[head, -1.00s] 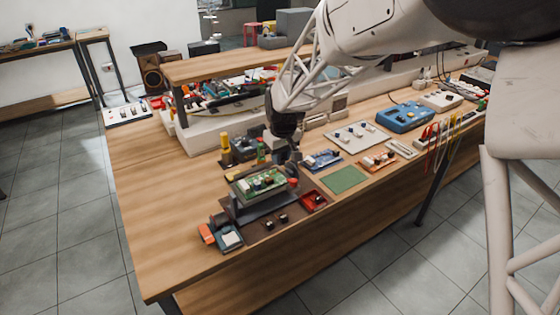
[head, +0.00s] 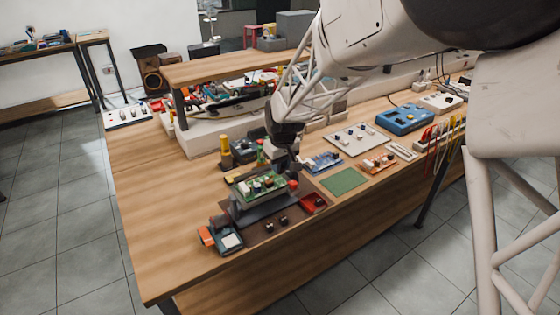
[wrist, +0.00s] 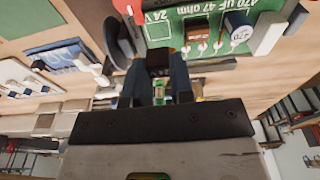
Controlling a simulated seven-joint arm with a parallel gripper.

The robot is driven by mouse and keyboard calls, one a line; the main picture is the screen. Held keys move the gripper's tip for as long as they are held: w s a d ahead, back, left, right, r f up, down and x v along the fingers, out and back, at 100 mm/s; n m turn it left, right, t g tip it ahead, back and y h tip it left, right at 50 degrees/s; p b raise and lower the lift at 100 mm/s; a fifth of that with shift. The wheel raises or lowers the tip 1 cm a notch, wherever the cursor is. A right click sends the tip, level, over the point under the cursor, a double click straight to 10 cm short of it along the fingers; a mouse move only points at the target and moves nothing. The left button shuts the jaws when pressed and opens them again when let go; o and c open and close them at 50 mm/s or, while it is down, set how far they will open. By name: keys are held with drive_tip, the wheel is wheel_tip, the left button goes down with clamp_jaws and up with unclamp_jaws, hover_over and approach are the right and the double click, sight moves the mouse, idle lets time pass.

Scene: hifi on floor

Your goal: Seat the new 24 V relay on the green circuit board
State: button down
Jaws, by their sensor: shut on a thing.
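The green circuit board (head: 243,191) sits raised in a dark holder on a dark mat near the front left of the bench. In the wrist view the board (wrist: 180,22) crosses the top, upside down, with a printed "24 V" label and a white-outlined empty spot beside a brown part. My gripper (head: 290,174) is over the board's right end. In the wrist view my gripper (wrist: 158,75) is shut on a small dark block, seemingly the relay (wrist: 158,60). The relay appears just short of the outlined spot; its pins and height above the board are hidden.
Capacitors (wrist: 238,32) and a white block (wrist: 268,33) stand on the board. A red tray (head: 313,203), a blue-framed box (head: 230,240) and small dark parts (head: 276,222) lie around the holder. A green mat (head: 344,181) is bare at right. Bench space at left is clear.

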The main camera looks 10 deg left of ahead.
drive_tip(key=shift+f, duration=1.5)
drive_tip(key=shift+f, duration=0.25)
idle(1.1)
drive_tip(key=c, duration=0.7)
unclamp_jaws()
drive_tip(key=shift+r, duration=0.15)
drive_tip(key=shift+o, duration=0.6)
drive_tip(key=shift+r, duration=2.85)
drive_tip(key=shift+d, duration=0.1)
